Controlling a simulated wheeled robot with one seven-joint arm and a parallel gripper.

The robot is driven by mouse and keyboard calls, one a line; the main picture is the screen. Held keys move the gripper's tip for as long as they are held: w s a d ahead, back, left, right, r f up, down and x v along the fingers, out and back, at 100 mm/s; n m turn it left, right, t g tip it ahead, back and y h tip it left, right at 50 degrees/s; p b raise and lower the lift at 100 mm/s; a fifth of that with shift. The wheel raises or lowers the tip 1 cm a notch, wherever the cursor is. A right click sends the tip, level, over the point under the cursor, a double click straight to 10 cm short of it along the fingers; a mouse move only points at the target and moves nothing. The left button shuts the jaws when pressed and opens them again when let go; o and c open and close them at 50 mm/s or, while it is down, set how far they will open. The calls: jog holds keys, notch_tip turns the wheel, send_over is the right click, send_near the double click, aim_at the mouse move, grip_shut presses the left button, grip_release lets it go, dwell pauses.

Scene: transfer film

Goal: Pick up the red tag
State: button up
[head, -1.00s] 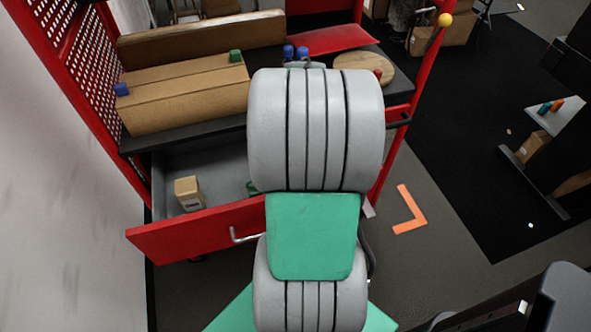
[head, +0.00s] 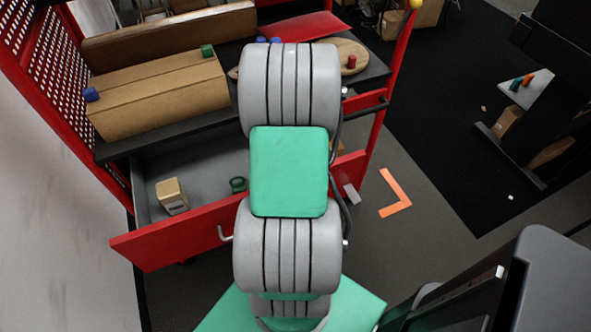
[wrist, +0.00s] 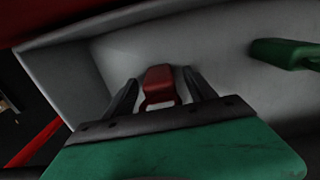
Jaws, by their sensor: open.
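The red tag (wrist: 160,84) shows in the wrist view in the grey drawer (wrist: 232,75), with a loop-like lower end. My gripper (wrist: 160,76) is open, with one dark finger on each side of the tag. I cannot tell whether either finger touches it. In the head view my arm hides the tag and the gripper.
The red-fronted drawer (head: 180,240) is pulled out under the worktop. It also holds a small tan block (head: 172,196) and a green tag (head: 238,184), seen too in the wrist view (wrist: 285,53). A cardboard box (head: 160,95) sits on the worktop above.

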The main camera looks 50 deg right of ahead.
jog(key=shift+c, duration=0.4)
grip_shut()
